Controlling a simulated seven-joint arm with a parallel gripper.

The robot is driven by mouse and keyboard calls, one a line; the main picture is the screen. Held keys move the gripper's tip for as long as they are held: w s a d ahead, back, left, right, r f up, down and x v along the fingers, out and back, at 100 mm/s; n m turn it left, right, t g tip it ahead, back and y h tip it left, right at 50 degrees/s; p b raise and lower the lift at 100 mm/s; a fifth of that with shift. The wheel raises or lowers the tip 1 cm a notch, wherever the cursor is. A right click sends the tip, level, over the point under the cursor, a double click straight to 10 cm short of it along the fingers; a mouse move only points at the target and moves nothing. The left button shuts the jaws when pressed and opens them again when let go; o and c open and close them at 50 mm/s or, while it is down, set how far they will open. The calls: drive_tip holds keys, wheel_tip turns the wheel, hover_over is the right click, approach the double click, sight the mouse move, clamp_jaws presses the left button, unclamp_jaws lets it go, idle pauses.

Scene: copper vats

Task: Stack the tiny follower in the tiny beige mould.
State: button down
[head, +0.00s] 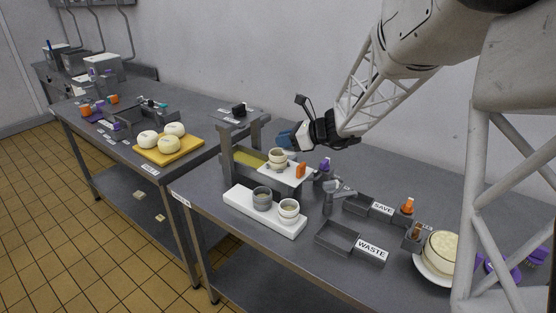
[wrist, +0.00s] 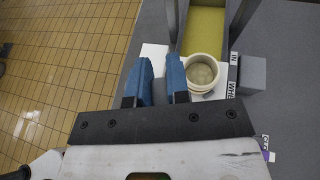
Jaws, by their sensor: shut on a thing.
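My gripper (head: 287,139) has blue fingers and hangs above the press-like frame on the near table. In the wrist view my gripper (wrist: 161,78) is shut on a small dark grey thing (wrist: 160,92), seemingly the tiny follower, mostly hidden between the fingers. A small beige mould (head: 278,160) stands upright on a white board just below the gripper. In the wrist view a beige mould (wrist: 202,70) is right of the fingers, its round inside facing up. Another beige mould (head: 289,210) and a grey mould (head: 262,200) stand on a white tray; I cannot tell the exact sizes.
The white tray (head: 240,198) lies near the table's front edge. The metal frame (head: 226,165) with a yellowish trough rises beside the beige mould. An orange-topped block (head: 300,170), grey SAVE and WASTE bins (head: 338,238) and a cheese plate are to the right.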

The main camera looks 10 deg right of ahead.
sight(286, 153)
drive_tip(key=shift+n+g+y, duration=0.4)
drive_tip(key=shift+n+g, duration=0.1)
drive_tip(key=shift+g, duration=0.1)
drive_tip(key=s, duration=0.3)
drive_tip(key=s+a, duration=0.1)
drive_tip(key=s, duration=0.4)
drive_tip(key=shift+s+a+r, duration=0.15)
drive_tip(key=shift+s+r, duration=0.1)
drive_tip(key=shift+s, duration=0.15)
drive_tip(key=shift+w, duration=0.1)
drive_tip(key=w+a+f, duration=0.1)
drive_tip(key=w, duration=1.5)
drive_tip(key=shift+f, duration=0.25)
drive_tip(key=shift+s+f, duration=0.1)
drive_tip(key=shift+f, duration=1.65)
drive_tip(key=shift+f, duration=0.6)
drive_tip(key=c, duration=1.1)
unclamp_jaws()
